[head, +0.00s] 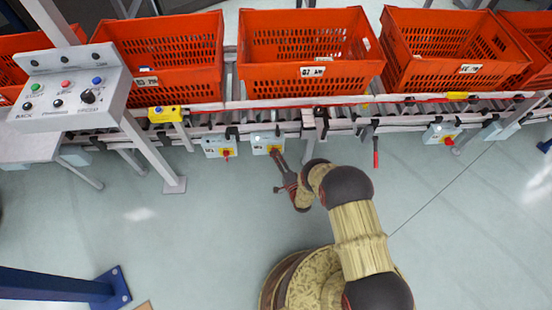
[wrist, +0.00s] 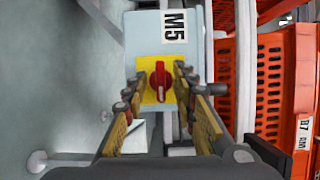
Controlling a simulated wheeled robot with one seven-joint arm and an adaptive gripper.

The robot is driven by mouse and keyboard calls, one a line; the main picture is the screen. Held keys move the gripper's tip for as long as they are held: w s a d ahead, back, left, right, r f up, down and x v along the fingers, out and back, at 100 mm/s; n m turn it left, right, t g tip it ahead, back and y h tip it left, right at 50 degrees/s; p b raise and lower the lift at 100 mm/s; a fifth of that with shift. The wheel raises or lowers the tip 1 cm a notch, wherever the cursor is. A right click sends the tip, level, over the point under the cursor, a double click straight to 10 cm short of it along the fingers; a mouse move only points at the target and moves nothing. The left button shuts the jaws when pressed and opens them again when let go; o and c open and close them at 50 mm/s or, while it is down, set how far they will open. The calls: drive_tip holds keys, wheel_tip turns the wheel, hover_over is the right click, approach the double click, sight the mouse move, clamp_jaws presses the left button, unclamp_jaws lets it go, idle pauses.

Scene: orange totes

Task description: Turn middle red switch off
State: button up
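A red rotary switch (wrist: 159,82) sits on a yellow plate on a grey box labelled M5 (wrist: 143,42). In the wrist view its handle points along the picture's vertical. My gripper (wrist: 159,92) is open, with one finger on each side of the knob and gaps between. Whether a fingertip touches the yellow plate, I cannot tell. In the head view my gripper (head: 277,160) is at the front of this switch box (head: 262,142), and the knob is mostly hidden. A similar box with a red switch (head: 225,153) is to its left, and another (head: 447,141) is far right.
The boxes hang under a roller conveyor (head: 400,113) carrying orange totes (head: 310,78). A red-handled lever (head: 376,155) hangs to the right of my gripper. A button panel (head: 75,90) stands at the left. The floor (head: 160,225) in front is mostly clear.

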drive_tip(key=shift+c, duration=0.2)
clamp_jaws()
idle(0.6)
drive_tip(key=n+g+h, duration=0.1)
drive_tip(key=n+h, duration=0.1)
drive_tip(key=n, duration=0.2)
drive_tip(key=n+h, duration=0.2)
drive_tip(key=n, duration=0.2)
drive_tip(key=n+g+h, duration=0.1)
drive_tip(key=n+h, duration=0.2)
drive_tip(key=n, duration=0.2)
drive_tip(key=shift+s+a+r+g, duration=0.1)
drive_tip(key=shift+r+g, duration=0.1)
drive_tip(key=shift+g, duration=0.1)
idle(0.9)
unclamp_jaws()
